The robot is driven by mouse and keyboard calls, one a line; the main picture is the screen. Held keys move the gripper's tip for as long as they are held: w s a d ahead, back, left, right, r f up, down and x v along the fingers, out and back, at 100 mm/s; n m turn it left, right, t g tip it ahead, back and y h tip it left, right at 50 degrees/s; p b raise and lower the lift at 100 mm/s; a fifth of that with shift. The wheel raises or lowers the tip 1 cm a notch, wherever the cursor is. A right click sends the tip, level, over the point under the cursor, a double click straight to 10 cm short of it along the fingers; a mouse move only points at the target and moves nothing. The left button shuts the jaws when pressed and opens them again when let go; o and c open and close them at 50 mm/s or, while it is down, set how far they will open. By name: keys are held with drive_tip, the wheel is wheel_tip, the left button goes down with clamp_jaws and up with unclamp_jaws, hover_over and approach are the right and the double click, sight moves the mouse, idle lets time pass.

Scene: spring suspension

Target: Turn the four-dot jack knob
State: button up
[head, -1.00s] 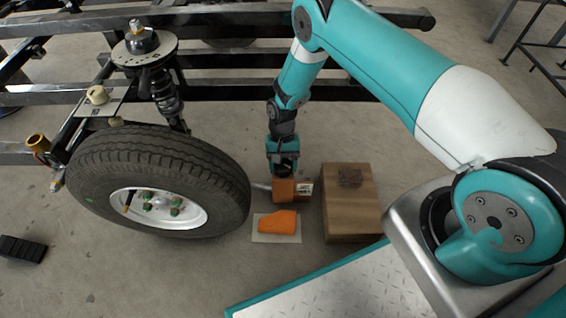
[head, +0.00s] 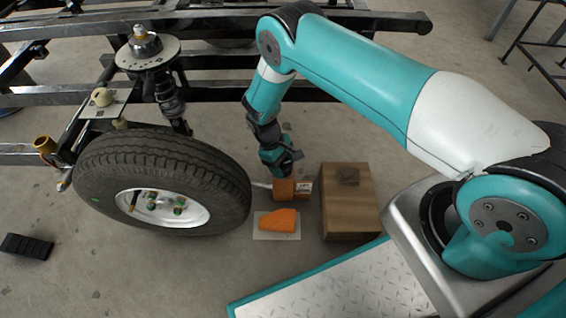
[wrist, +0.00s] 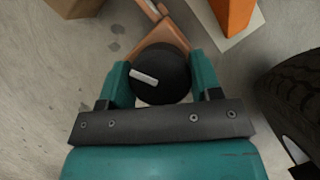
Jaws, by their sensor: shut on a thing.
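The jack is a small orange body (head: 283,190) on the floor between the tyre and the cardboard box, with a pale label at its right side. In the wrist view its tan-orange body (wrist: 150,47) shows behind a round black knob (wrist: 168,92) with a white bar mark slanting slightly down to the right. My gripper (wrist: 160,70) has one teal finger on each side of this knob and is shut on it. In the head view my gripper (head: 289,164) is tilted just above the jack and hides the knob. I cannot make out any dots.
A large tyre (head: 232,178) stands left of the jack under a metal frame. An orange wedge (head: 278,221) lies on a pale mat (head: 262,235) in front. A cardboard box (head: 350,215) stands close on the right.

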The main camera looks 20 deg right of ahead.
drive_tip(key=n+t+p, duration=0.1)
drive_tip(key=n, duration=0.2)
drive_tip(key=n+t+h+p, duration=0.1)
drive_tip(key=n, duration=0.2)
drive_tip(key=shift+r+n+h, duration=0.1)
drive_tip(key=shift+n+h, duration=0.2)
drive_tip(key=n+t+p, duration=0.1)
drive_tip(key=n, duration=0.2)
drive_tip(key=shift+n+t+p, duration=0.5)
drive_tip(key=shift+n+t, duration=0.3)
drive_tip(key=shift+n, duration=0.9)
drive_tip(key=o, duration=0.9)
drive_tip(key=p+v, duration=0.6)
drive_tip(key=v, duration=1.1)
drive_tip(key=shift+s+a, duration=0.1)
drive_tip(key=shift+a, duration=0.15)
